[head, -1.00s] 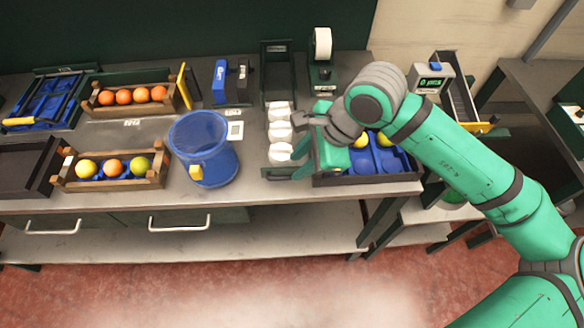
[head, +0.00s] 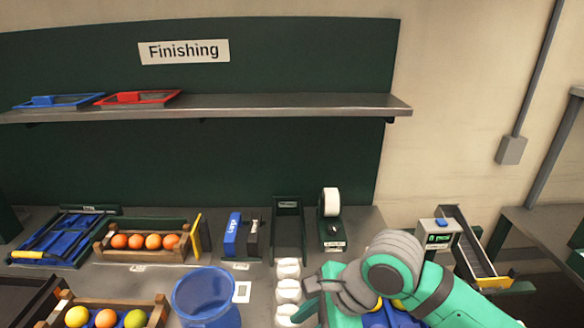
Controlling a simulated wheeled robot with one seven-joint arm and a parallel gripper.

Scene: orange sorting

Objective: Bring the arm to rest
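My green arm with grey joints comes in from the lower right, its wrist bent over the tray at the right end of the bench. My gripper (head: 305,299) points left, beside the column of white cups (head: 288,290). Its two green fingers show apart, with nothing seen between them. The blue-lined tray (head: 392,316) under the wrist is mostly hidden by the arm and cut by the lower edge. A bit of yellow-orange fruit shows beneath the wrist.
A blue bucket (head: 206,298) stands left of the cups. A front crate (head: 158,312) and a rear crate (head: 100,250) hold fruit. A shelf (head: 300,105) with blue and red trays runs above.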

